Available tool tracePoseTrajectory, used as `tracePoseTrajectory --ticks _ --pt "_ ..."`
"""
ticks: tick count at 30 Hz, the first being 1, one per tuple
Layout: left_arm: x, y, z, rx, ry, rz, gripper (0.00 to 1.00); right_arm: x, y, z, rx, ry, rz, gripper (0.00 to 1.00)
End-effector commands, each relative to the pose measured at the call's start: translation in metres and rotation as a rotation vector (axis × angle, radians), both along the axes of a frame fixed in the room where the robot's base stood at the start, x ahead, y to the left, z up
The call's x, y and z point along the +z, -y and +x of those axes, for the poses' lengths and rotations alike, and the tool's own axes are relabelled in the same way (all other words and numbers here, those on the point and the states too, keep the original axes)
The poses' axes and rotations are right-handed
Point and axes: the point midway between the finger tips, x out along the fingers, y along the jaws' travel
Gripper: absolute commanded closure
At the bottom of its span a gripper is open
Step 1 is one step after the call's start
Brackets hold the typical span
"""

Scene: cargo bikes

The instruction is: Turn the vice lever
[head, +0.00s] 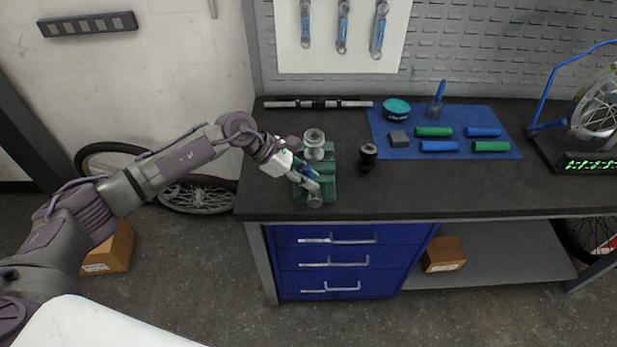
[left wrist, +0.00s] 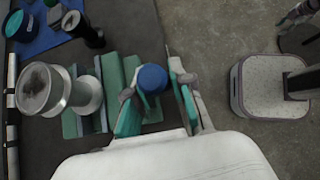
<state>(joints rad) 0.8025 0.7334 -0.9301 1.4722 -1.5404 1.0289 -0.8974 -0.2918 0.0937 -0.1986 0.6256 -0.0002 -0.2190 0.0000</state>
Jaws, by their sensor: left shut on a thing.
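The green vice (head: 326,160) stands near the left front part of the dark workbench, with a silver metal cylinder (head: 315,140) on top. My left gripper (head: 306,174) reaches in from the left at the vice's front left side. In the left wrist view the gripper (left wrist: 158,92) is shut on the blue knob of the vice lever (left wrist: 153,78), one finger on each side. The silver cylinder (left wrist: 60,90) and the green vice body (left wrist: 110,75) lie left of the fingers there. The rest of the lever is mostly hidden. My right gripper is not in view.
A small black cylinder (head: 368,157) stands right of the vice. A blue mat (head: 505,150) holds green and blue grips and a teal tin (head: 396,109). A metal bar (head: 290,104) lies behind. A wheel stand (head: 560,145) is at the right.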

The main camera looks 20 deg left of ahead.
Motion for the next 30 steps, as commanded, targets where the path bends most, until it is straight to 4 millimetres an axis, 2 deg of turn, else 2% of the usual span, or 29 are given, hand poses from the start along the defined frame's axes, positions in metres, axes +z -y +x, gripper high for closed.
tracePoseTrajectory --ticks 1,13,30 --pt "0.007 0.006 0.002 -0.004 -0.005 0.033 1.0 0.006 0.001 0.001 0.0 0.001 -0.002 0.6" --pt "0.003 0.024 0.007 -0.002 -0.068 0.244 1.0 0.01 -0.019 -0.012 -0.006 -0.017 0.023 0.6" --pt "0.001 0.028 0.007 -0.002 -0.085 0.292 1.0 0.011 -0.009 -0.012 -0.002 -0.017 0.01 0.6"
